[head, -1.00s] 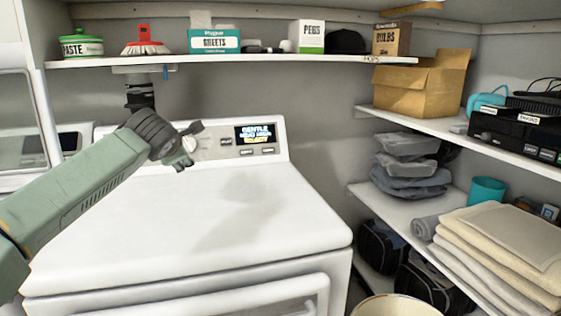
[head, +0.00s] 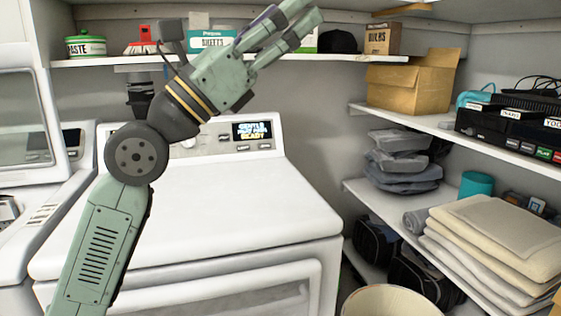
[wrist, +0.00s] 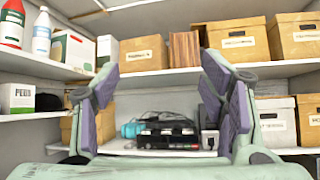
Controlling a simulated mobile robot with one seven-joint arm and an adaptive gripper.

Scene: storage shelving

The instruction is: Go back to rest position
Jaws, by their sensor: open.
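My gripper (head: 290,30) is raised at the upper middle of the head view, in front of the back wall shelf. Its two fingers are apart and point up and to the right. In the wrist view my gripper (wrist: 160,105) shows spread fingers with purple pads and nothing between them. The arm bends above the white washer (head: 230,210), clear of its top. The washer's display (head: 252,131) is lit and its last line appears to read READY. My wrist and gripper hide part of the shelf and the control panel.
The back shelf (head: 385,58) holds a green PASTE tub (head: 85,45), a red brush (head: 140,42) and a SHEETS box (head: 211,40). Right shelves hold a cardboard box (head: 410,88), black devices (head: 500,128) and folded towels (head: 500,235). A round bin (head: 390,300) stands at the front.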

